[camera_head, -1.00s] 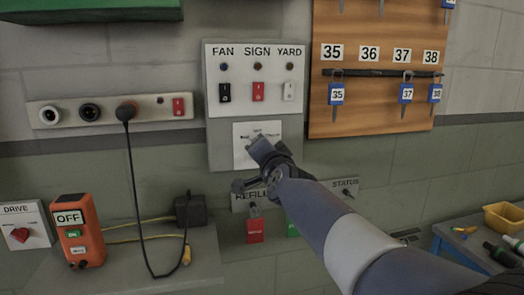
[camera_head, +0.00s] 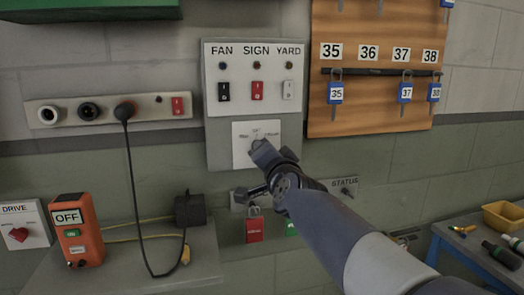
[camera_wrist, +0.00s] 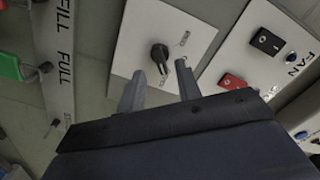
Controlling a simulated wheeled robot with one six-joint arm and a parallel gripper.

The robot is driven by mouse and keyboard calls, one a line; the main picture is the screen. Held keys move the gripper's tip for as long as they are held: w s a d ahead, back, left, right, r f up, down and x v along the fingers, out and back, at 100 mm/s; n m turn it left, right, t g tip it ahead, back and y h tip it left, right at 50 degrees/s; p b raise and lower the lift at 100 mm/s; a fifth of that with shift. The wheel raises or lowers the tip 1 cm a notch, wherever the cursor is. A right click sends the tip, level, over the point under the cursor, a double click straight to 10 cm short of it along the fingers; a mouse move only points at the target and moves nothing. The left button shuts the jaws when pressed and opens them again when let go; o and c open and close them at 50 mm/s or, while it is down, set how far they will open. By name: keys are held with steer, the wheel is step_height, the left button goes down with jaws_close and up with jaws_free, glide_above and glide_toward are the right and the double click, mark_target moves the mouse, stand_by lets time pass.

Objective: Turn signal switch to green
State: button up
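The signal switch is a black rotary knob (camera_wrist: 160,56) on a white square plate (camera_wrist: 128,52), with small blurred labels around it. In the head view the plate (camera_head: 242,133) sits on the wall below the FAN, SIGN and YARD panel, and my gripper covers most of the knob. My gripper (camera_wrist: 160,68) is open, with one finger on each side of the knob's near end. In the head view my gripper (camera_head: 262,152) is right in front of the plate's lower part. I cannot tell whether the fingers touch the knob or which label it points to.
The panel above holds a black switch (camera_head: 224,92), a red switch (camera_head: 257,91) and a white switch (camera_head: 288,90). A wooden key board (camera_head: 372,110) hangs at right. A red padlock (camera_head: 255,230) hangs below my gripper. An orange box (camera_head: 79,233) stands at lower left.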

steer(key=v, duration=0.7)
steer(key=shift+p, duration=0.4)
steer(key=shift+w, duration=0.1)
steer(key=x, duration=1.1)
steer(key=shift+b, duration=0.35)
